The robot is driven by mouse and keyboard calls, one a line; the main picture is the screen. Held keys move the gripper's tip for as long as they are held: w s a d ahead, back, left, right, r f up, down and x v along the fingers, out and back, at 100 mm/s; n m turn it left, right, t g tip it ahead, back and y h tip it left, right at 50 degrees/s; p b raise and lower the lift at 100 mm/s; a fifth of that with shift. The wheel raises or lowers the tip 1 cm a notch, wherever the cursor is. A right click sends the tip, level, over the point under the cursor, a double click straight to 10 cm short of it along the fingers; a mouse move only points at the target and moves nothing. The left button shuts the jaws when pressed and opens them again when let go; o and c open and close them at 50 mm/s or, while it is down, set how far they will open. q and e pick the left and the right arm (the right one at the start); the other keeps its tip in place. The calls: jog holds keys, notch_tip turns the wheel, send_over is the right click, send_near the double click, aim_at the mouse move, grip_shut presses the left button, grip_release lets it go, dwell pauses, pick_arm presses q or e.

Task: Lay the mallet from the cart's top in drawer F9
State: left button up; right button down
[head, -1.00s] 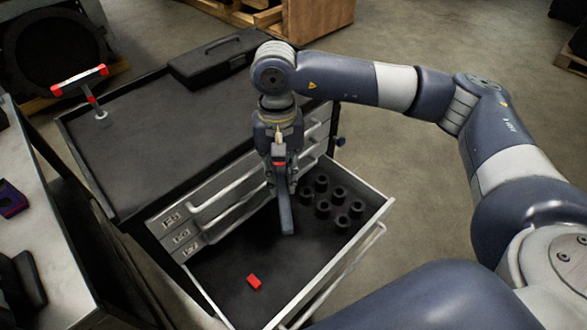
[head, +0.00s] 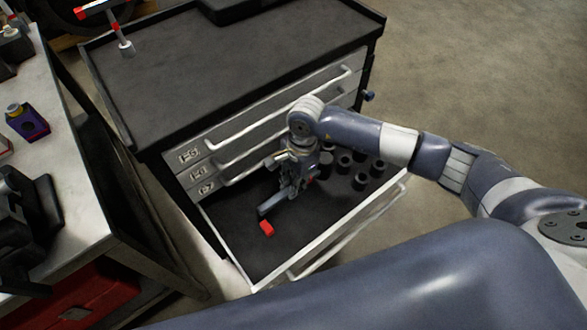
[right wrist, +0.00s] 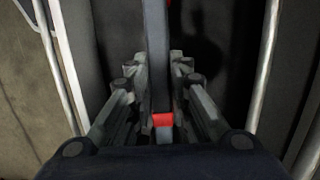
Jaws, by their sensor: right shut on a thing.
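My right gripper (head: 288,188) is inside the open drawer (head: 335,238), low over its dark floor, shut on the mallet (head: 272,203). In the right wrist view the bar (right wrist: 157,65) runs between the fingers (right wrist: 163,85), with a red band near the palm. I cannot tell whether it touches the drawer floor. The open drawer's own label is not visible. My left gripper is not in view.
A red-ended T-shaped tool (head: 127,48) and a black case (head: 240,10) are on the cart top (head: 200,60). A workbench (head: 75,180) stands left.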

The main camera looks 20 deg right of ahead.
notch_tip(320, 180, down, 8)
jog(key=b, duration=0.5)
jog(key=shift+f, duration=0.1)
jog(key=shift+f+b, duration=0.55)
jog(key=shift+f+b, duration=0.15)
jog(key=shift+b, duration=0.15)
jog(key=shift+f+b, duration=0.8)
jog(key=shift+b, duration=0.05)
jog(key=c, duration=1.4)
grip_release()
jog(key=r, duration=0.4)
jog(key=d+r, duration=0.1)
jog(key=r, duration=0.7)
jog(key=shift+w+d, duration=0.3)
